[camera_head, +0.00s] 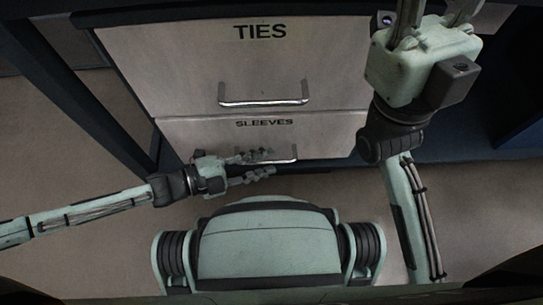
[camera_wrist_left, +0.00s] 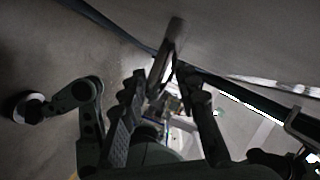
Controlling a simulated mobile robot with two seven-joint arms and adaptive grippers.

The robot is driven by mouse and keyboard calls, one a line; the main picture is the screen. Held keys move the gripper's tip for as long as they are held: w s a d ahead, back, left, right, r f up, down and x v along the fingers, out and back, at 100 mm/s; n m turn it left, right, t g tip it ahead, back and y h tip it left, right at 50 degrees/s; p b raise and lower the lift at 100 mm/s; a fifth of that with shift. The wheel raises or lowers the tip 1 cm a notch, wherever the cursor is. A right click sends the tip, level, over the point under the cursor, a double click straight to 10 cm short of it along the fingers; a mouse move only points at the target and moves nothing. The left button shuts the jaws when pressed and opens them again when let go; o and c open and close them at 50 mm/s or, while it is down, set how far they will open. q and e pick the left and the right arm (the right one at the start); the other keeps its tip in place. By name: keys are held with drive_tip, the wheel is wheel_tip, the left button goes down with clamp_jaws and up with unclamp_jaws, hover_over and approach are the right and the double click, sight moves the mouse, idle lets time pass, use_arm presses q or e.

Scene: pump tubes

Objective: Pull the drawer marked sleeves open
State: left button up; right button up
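The drawer marked SLEEVES (camera_head: 200,132) is the lower front in the head view, below the drawer marked TIES, and looks shut. Its metal bar handle (camera_head: 285,159) is partly hidden by my left gripper (camera_head: 262,164), which reaches in from the left. In the left wrist view, the end of the handle (camera_wrist_left: 165,58) shows between the fingertips of my left gripper (camera_wrist_left: 160,85). The fingers are apart, with a gap around the bar; contact is not clear. My right gripper (camera_head: 435,14) is at the upper right, its fingertips cut off by the frame.
The TIES drawer (camera_head: 180,60) above has its own bar handle (camera_head: 263,101). The dark cabinet frame (camera_head: 75,85) runs down the left side. Bare floor (camera_head: 95,170) lies in front, with my base close to the drawers.

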use_arm(q)
drive_tip(key=shift+w+d, duration=0.1)
drive_tip(key=shift+d, duration=0.1)
clamp_jaws()
idle(0.5)
